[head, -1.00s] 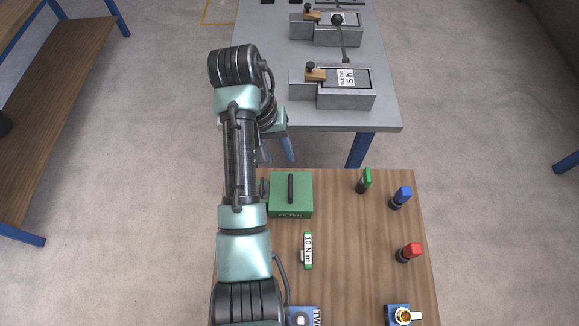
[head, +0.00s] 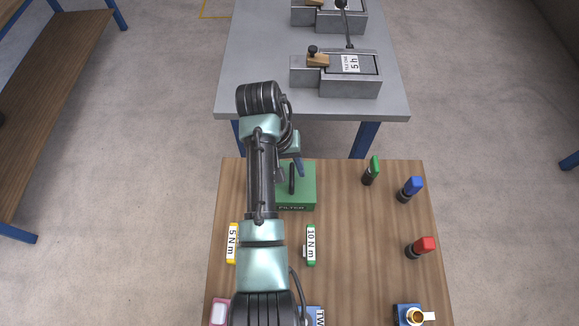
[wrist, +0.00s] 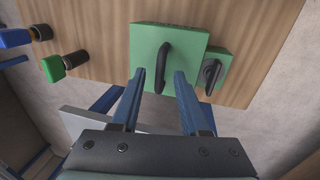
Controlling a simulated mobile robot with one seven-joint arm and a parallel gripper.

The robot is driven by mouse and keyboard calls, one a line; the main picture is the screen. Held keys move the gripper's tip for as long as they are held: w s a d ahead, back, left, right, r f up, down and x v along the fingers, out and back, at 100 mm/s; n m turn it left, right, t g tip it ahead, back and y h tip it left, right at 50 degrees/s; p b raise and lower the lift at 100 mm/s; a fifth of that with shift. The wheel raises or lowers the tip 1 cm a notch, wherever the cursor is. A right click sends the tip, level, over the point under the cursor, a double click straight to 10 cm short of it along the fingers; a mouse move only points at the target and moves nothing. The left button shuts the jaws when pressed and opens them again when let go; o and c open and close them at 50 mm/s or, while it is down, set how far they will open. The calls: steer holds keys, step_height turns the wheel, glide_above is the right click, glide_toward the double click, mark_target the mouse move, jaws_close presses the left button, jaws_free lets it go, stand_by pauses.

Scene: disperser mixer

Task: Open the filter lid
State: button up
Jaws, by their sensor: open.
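The filter is a green box (head: 304,198) labelled FILTER on the wooden table, with a black bar handle (head: 291,182) on its lid. The lid looks closed. In the wrist view the green lid (wrist: 193,50) and the arched black handle (wrist: 164,67) show clearly. A black knob (wrist: 211,74) sits on a smaller green block beside the lid; my arm hides it in the head view. My gripper (wrist: 160,74) is open and empty, its blue fingertips appearing on either side of the handle. I cannot tell the remaining height gap. In the head view my gripper (head: 290,170) is over the box's far part.
A 10 Nm tool (head: 310,245) and a 5 Nm tool (head: 232,244) lie nearer. A grey table (head: 260,96) with metal machines is beyond. Bare wood lies right of the box.

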steer(key=shift+f, duration=0.1)
jaws_close()
stand_by(1.4)
